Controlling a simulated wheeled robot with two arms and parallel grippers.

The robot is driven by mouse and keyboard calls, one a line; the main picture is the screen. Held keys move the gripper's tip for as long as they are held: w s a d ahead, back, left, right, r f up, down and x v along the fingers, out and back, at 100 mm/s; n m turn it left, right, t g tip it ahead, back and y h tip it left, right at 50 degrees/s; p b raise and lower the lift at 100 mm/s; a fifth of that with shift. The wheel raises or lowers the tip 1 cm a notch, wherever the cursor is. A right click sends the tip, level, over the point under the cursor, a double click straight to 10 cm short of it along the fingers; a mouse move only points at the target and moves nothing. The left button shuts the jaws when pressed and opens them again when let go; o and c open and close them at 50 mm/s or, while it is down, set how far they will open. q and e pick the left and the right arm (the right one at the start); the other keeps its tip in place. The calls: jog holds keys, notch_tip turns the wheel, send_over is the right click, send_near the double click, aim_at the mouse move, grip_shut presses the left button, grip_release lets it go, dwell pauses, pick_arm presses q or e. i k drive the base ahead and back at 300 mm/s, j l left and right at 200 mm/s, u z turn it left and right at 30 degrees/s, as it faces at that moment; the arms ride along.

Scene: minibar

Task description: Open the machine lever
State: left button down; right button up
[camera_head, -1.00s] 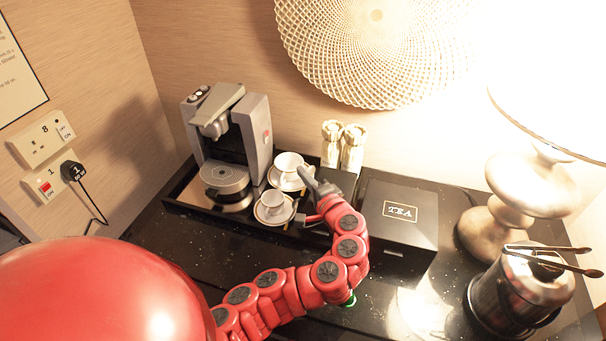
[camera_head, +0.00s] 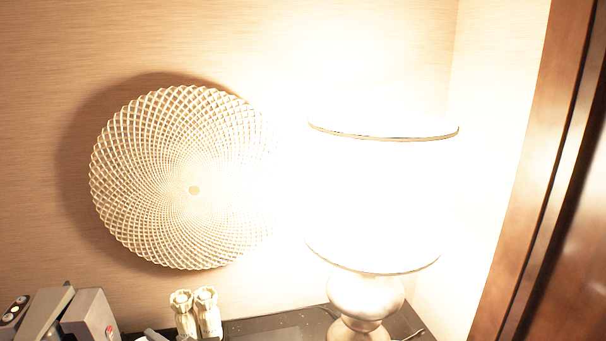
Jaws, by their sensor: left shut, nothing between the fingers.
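The grey coffee machine (camera_head: 92,316) is at the bottom left corner of the head view, cut off by the lower edge. Its lighter grey lever piece (camera_head: 46,312) slants across the top, beside a panel of round buttons (camera_head: 15,309). Only a small grey part of my left gripper (camera_head: 153,334) shows at the bottom edge, right of the machine and apart from it, just left of two small bottles. It is shut and empty. The machine's front and lower body are out of view. My right gripper is not in view.
Two pale bottles (camera_head: 196,313) stand by the dark box (camera_head: 265,328) on the counter. A bright lamp (camera_head: 365,300) stands right of them. A round woven decoration (camera_head: 150,190) hangs on the wall. A brown wooden frame (camera_head: 530,190) edges the right side.

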aim_at(38, 318)
jog(key=k, duration=1)
